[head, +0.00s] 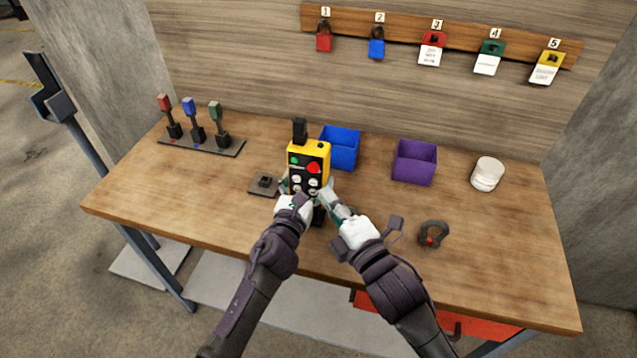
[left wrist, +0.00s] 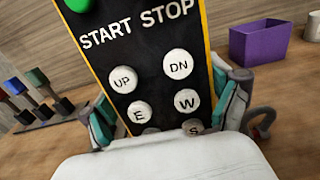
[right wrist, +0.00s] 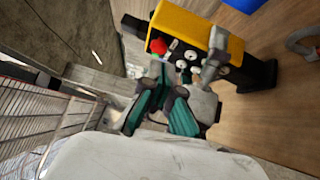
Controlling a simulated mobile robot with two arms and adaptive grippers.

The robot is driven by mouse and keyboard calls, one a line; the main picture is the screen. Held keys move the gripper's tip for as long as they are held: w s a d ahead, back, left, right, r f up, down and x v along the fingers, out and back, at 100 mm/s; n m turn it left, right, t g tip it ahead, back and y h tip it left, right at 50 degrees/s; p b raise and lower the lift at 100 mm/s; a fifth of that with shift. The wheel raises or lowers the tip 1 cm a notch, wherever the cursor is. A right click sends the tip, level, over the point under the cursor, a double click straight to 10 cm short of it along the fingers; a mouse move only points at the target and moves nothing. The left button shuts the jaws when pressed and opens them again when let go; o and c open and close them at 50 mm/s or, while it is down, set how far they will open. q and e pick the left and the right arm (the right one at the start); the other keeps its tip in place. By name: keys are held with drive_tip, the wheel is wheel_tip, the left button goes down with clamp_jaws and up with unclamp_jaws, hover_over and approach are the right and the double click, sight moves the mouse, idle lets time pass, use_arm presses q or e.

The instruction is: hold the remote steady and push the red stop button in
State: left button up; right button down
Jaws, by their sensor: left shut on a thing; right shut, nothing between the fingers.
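The yellow and black remote (head: 296,153) is upright above the middle of the table. Its face shows white buttons, a green button and the red stop button (head: 313,168). My left gripper (head: 300,190) is shut on the remote's lower body, with a finger at each side in the left wrist view (left wrist: 170,110). My right gripper (head: 328,188) is shut and empty by the lower right of the remote's face. In the right wrist view its fingertips (right wrist: 162,80) are close to the red button (right wrist: 158,46); contact cannot be told. The red button is outside the left wrist view.
A blue bin (head: 342,148) stands close behind the remote, with a purple bin (head: 414,162) to its right. A small dark base (head: 264,184) lies left of the remote. A dark shackle (head: 433,233), a white jar (head: 487,174) and a switch rack (head: 200,144) stand farther off.

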use_arm(q)
drive_tip(key=shift+a+f, duration=0.1)
drive_tip(key=shift+f, duration=0.05)
use_arm(e)
drive_tip(key=shift+v, duration=2.3)
drive_tip(key=shift+a+r, duration=0.1)
drive_tip(key=shift+a, duration=0.05)
use_arm(q)
drive_tip(key=o, duration=1.4)
drive_tip(key=shift+w+a, duration=0.1)
drive_tip(key=shift+w, duration=0.05)
use_arm(e)
drive_tip(key=shift+a, duration=0.1)
